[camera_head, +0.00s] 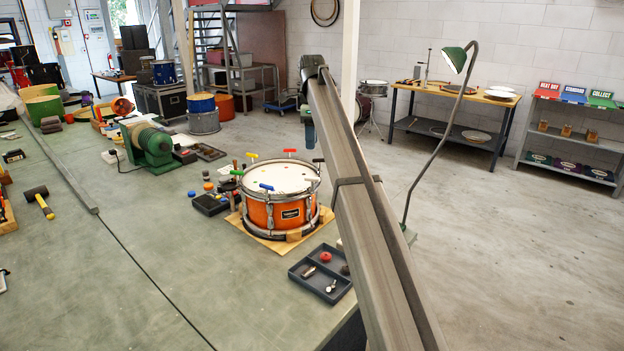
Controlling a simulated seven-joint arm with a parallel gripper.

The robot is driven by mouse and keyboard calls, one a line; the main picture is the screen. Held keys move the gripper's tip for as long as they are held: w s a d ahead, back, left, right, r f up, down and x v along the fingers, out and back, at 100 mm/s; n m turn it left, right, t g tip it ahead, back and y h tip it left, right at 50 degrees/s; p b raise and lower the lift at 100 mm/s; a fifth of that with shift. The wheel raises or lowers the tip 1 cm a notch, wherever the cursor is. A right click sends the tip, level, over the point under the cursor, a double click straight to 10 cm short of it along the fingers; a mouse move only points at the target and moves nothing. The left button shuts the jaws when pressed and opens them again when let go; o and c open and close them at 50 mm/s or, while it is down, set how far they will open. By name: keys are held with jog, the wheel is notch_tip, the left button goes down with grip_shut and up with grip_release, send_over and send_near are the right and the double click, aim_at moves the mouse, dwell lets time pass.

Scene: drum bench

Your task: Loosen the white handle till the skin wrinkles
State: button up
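An orange drum (290,213) with a white skin (281,177) and metal rims stands on a wooden board on the green bench. A small dark-looking handle (319,160) is at the right rear. I cannot make out a white handle; skin wrinkles are too small to tell. My arm crosses the right of the drum, its far end above and behind the drum. My gripper's fingers do not show.
A dark divided tray (321,282) with small parts lies right of the drum near the bench edge. A black box (210,204) sits close at its left. A green machine (150,145) and a mallet (40,202) are farther left. The bench in front is clear.

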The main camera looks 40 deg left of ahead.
aim_at(312, 178)
notch_tip(312, 178, down, 14)
jog(key=shift+r, duration=0.15)
dwell(0.4)
grip_shut()
dwell(0.4)
